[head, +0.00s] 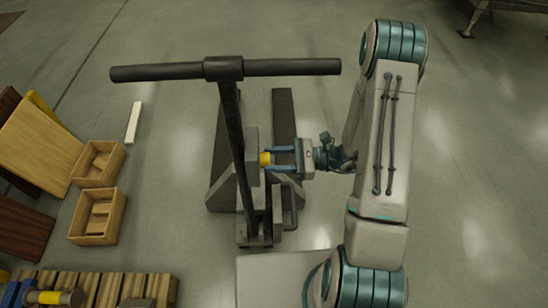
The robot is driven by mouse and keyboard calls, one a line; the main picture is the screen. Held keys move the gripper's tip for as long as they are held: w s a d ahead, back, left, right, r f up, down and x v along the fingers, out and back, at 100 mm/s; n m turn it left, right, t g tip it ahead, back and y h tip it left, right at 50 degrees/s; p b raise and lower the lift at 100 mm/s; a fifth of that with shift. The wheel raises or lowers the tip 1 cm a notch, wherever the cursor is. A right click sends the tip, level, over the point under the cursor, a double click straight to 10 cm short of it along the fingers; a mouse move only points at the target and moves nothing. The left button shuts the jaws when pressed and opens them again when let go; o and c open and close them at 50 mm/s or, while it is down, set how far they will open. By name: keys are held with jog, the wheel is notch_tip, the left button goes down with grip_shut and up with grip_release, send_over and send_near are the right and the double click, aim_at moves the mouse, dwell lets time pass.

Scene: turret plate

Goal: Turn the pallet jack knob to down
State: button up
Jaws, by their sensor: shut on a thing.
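The dark pallet jack (282,115) stands on the floor in the middle of the head view. Its T-shaped handle (160,72) rises toward the camera, with the crossbar above the forks. A small yellow knob (265,159) sits on the right side of the jack's grey housing (251,145). My gripper (272,159) reaches in from the right, and its two blue fingers are shut on the knob. The knob's marking and its setting are too small to tell.
Wooden boxes (97,163), leaning boards (40,145) and a slatted pallet (100,287) lie on the left. A white strip (134,122) lies on the floor. The handle post stands just left of my gripper. The floor on the right is mostly clear.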

jog(key=m+p, duration=0.4)
jog(key=m, duration=0.4)
jog(key=shift+w+m, duration=0.1)
jog(key=shift+m, duration=0.2)
dwell(0.6)
jog(key=o, duration=1)
jog(key=d+b, duration=0.1)
jog(key=d, duration=0.8)
jog(key=d+b, duration=0.1)
jog(key=d, duration=0.4)
jog(key=shift+s+b, duration=0.3)
jog(key=shift+b, duration=0.05)
jog(key=shift+r, duration=0.1)
